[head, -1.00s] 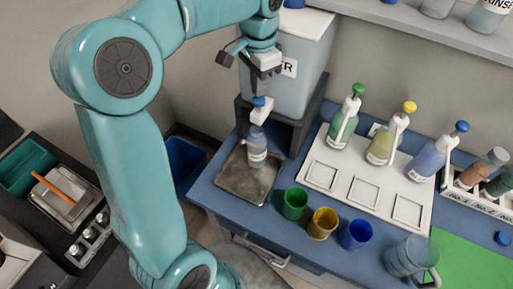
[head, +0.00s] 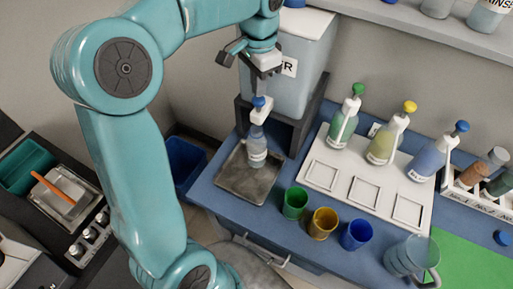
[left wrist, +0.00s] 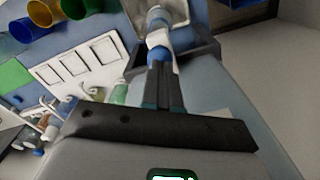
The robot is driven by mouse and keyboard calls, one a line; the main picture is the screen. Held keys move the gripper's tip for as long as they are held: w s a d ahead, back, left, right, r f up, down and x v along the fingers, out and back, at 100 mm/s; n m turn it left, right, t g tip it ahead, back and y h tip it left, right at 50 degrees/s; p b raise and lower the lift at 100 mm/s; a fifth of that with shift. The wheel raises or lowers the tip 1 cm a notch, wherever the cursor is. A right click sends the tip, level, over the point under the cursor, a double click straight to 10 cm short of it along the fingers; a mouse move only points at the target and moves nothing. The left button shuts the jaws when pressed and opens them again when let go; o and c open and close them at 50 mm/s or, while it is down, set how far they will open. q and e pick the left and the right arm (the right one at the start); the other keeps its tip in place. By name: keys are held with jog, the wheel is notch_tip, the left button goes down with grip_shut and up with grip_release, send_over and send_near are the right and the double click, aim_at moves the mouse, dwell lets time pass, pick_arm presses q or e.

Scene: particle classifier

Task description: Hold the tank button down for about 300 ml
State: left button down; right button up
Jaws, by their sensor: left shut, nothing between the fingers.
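The tank (head: 305,45) is a pale blue-grey box with a partly hidden label, standing at the back on a dark stand. Its blue button (head: 259,102) sits on top of a white tap (head: 259,116). My left gripper (head: 259,93) is shut and empty, pointing down with its fingertips at the button. The button also shows right at the fingertips in the left wrist view (left wrist: 159,54); I cannot tell how far it is pressed. A clear bottle (head: 257,152) stands upright under the tap, on a grey metal tray (head: 241,184). Its liquid level is unclear. My right gripper is not visible.
Green (head: 295,203), yellow (head: 322,224) and blue (head: 356,235) cups and a clear jug (head: 411,256) stand along the front. A blue bin (head: 187,163) is left of the table.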

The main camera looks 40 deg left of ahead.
pick_arm(q)
jog(key=shift+f+b, duration=1)
jog(key=shift+f, duration=0.4)
jog(key=shift+r, duration=0.1)
dwell(0.7)
notch_tip(320, 180, up, 7)
jog(key=p, duration=0.7)
jog(key=shift+r, duration=0.1)
dwell(0.7)
